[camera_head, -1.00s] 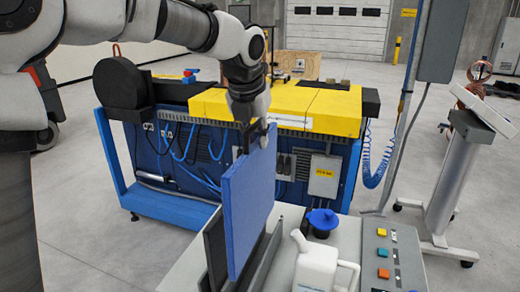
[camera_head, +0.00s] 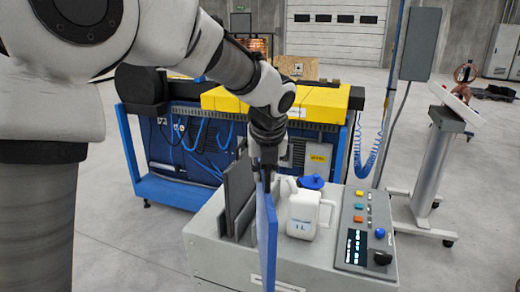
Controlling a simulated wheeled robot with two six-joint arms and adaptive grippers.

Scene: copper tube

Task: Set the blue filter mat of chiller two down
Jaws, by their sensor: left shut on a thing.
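The blue filter mat (camera_head: 267,238) hangs upright from my left gripper (camera_head: 265,170), seen almost edge-on in the head view. My left gripper is shut on its top edge. The mat is in front of the light grey unit (camera_head: 215,262) and hides part of its front; I cannot tell whether it touches the unit. Its lower end reaches close to the bottom of the picture. Dark grey panels (camera_head: 238,190) stand upright in the unit's top, just left of the mat. My right gripper is not in view.
A white jug (camera_head: 302,213) and a blue funnel-like piece (camera_head: 311,182) stand on the unit, right of the mat. A control panel (camera_head: 354,218) with coloured buttons is further right. A blue-and-yellow machine (camera_head: 325,102) stands behind. Floor at left is clear.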

